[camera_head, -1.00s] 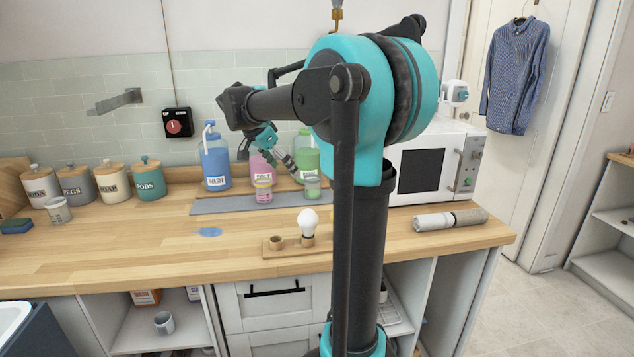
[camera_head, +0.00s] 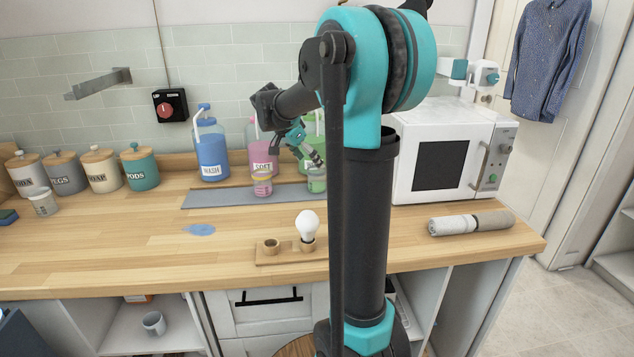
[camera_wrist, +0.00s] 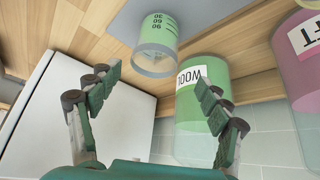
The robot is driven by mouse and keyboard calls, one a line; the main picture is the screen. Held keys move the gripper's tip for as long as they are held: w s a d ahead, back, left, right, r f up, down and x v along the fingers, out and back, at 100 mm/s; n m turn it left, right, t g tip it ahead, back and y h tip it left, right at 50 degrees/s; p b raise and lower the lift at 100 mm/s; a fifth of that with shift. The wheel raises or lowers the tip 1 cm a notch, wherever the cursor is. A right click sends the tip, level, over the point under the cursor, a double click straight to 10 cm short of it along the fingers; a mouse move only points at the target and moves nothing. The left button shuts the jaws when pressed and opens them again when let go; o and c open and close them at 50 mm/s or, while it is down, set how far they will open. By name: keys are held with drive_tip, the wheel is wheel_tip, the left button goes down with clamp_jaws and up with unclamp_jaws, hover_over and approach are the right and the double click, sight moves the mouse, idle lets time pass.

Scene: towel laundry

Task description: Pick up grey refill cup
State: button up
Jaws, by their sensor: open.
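The grey refill cup (camera_head: 316,183) is a small clear cup with a grey rim and green contents. It stands on the grey mat (camera_head: 232,197) in front of the green bottle. In the wrist view the cup (camera_wrist: 156,45) appears upside down with number marks, above and between my fingertips. My gripper (camera_head: 313,157) is just above and behind the cup in the head view, apart from it as far as I can tell. In the wrist view my gripper (camera_wrist: 158,88) has its fingers wide apart, with nothing between them.
Behind are the blue WASH bottle (camera_head: 212,150), pink bottle (camera_head: 263,158) and green WOOL bottle (camera_wrist: 197,125). The microwave (camera_head: 440,160) is close on the right. The bulb holder (camera_head: 272,258) stands in front.

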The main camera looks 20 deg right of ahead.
sight(313, 166)
drive_tip(key=x, duration=0.3)
drive_tip(key=shift+d+f, duration=0.2)
drive_tip(key=shift+f, duration=0.15)
drive_tip(key=shift+s+x, duration=0.15)
drive_tip(key=shift+x, duration=1.15)
drive_tip(key=shift+s+x, duration=0.1)
drive_tip(key=shift+x, duration=1.2)
drive_tip(key=shift+d, duration=0.1)
drive_tip(key=shift+c, duration=0.4)
drive_tip(key=c, duration=1.2)
drive_tip(key=shift+o, duration=0.2)
drive_tip(key=shift+r, duration=0.1)
